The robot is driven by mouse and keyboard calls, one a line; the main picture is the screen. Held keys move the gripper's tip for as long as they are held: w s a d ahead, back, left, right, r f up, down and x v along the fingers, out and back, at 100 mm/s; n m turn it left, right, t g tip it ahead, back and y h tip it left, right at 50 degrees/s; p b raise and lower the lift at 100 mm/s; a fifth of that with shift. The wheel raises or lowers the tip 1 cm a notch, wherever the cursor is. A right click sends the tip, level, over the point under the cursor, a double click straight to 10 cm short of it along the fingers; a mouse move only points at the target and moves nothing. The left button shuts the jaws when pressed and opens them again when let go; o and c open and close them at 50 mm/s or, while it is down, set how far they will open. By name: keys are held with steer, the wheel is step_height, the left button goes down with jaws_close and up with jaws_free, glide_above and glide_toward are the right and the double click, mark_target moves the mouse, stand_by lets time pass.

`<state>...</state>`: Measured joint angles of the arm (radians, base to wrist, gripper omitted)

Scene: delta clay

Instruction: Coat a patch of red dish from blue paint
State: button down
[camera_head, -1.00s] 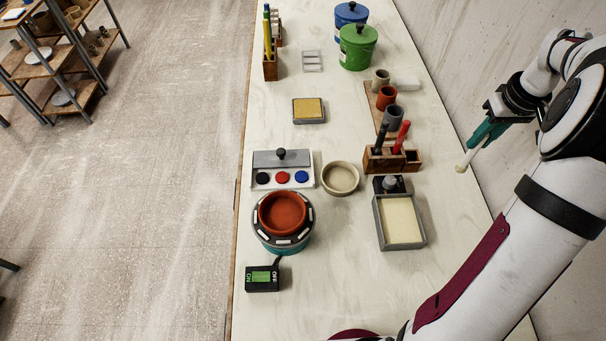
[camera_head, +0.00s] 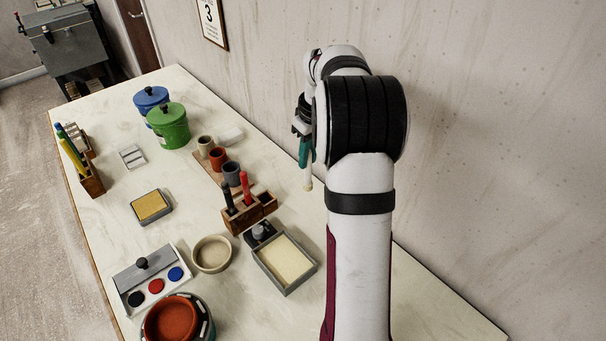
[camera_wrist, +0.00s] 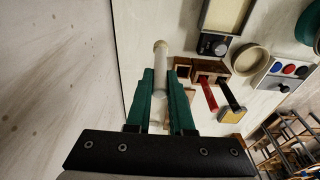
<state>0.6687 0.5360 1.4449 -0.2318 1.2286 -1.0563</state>
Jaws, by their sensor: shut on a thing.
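The red dish (camera_head: 172,318) sits on a dark round turntable (camera_head: 207,330) at the bottom left of the head view, partly cut off by the frame edge. The blue paint (camera_head: 176,274) is the rightmost well of the white palette (camera_head: 128,285), beside black and red wells. My gripper (camera_head: 307,160) has green fingers and is shut on a pale rod-like tool with a rounded tip (camera_head: 308,185), held tip down near the wall. The tool also shows between the fingers in the wrist view (camera_wrist: 161,55). The palette shows at the wrist view's right (camera_wrist: 285,72).
A wooden holder (camera_head: 245,216) with black and red handled tools stands near my gripper. A yellow sponge pad (camera_head: 151,205) and lidded green bucket (camera_head: 168,125) are farther off.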

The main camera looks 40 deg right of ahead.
steer(key=w+a+f+g+y, duration=0.1)
steer(key=w+a, duration=0.2)
steer(key=a, duration=0.8)
steer(key=w+a+f+y, duration=0.1)
steer(key=w+a, duration=0.1)
steer(key=a, duration=0.9)
steer(key=w+a+f+g+y, duration=0.1)
steer(key=w+a+f, duration=0.15)
steer(key=a, duration=0.85)
steer(key=shift+w+d+f, duration=0.1)
steer(key=shift+w+f, duration=0.1)
steer(key=shift+f, duration=0.9)
steer(key=shift+w+f, duration=0.15)
steer(key=shift+f, duration=0.95)
steer(key=shift+f, duration=0.6)
step_height(320, 180, up, 7)
